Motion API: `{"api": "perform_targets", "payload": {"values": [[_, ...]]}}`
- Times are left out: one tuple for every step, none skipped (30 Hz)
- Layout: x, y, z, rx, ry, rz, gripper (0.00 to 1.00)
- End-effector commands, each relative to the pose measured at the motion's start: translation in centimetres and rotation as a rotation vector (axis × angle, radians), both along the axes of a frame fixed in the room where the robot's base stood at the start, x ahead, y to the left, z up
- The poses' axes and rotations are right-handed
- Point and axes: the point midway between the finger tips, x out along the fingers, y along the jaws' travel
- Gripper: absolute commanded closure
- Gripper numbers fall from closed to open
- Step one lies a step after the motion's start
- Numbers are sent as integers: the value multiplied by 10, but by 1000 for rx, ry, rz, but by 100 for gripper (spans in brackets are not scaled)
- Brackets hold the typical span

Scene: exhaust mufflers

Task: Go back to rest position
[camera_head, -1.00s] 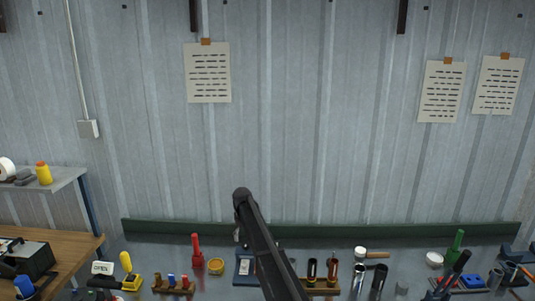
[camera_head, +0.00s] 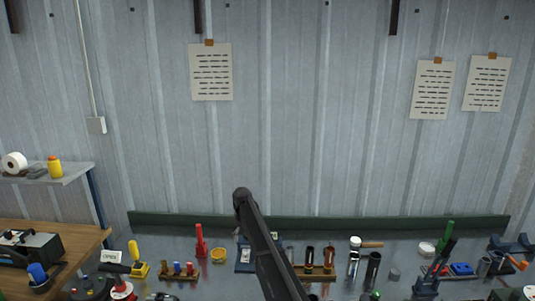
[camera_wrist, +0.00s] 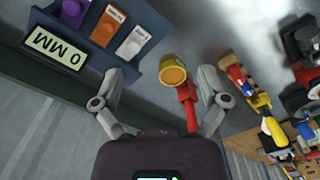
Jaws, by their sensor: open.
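My gripper (camera_wrist: 160,95) shows in the wrist view with its two fingers spread wide and nothing between the tips. It hangs above the grey workbench, beside a yellow round container (camera_wrist: 173,72) and a red tool (camera_wrist: 188,105) that lie beyond or under the fingers. In the head view my dark arm link rises from the bottom middle in front of the bench (camera_head: 340,238). The gripper itself does not show in the head view.
The bench carries a red upright tool (camera_head: 200,242), a yellow container (camera_head: 218,255), a mallet (camera_head: 370,244) and several metal tubes. A wooden table (camera_head: 85,238) and a shelf (camera_head: 75,172) stand at the left.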

Motion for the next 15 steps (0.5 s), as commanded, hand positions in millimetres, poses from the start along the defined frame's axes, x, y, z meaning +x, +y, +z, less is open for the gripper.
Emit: {"api": "perform_targets", "payload": {"values": [[0, 0, 0, 0, 0, 0, 7], [0, 0, 0, 0, 0, 0, 7], [0, 0, 0, 0, 0, 0, 7], [0, 0, 0, 0, 0, 0, 7], [-4, -3, -1, 0, 0, -4, 7], [-8, -7, -3, 0, 0, -12, 7], [-10, -10, -3, 0, 0, -17, 7], [-13, -12, -4, 0, 0, -21, 7], [-16, -15, -5, 0, 0, -27, 7], [-18, -17, -6, 0, 0, -32, 7], [-20, -20, -6, 0, 0, -36, 7], [-25, -24, -8, 0, 0, -44, 7], [-29, -27, -9, 0, 0, -51, 7], [-32, -30, -9, 0, 0, -57, 7], [-36, -34, -11, 0, 0, -66, 7]]}}
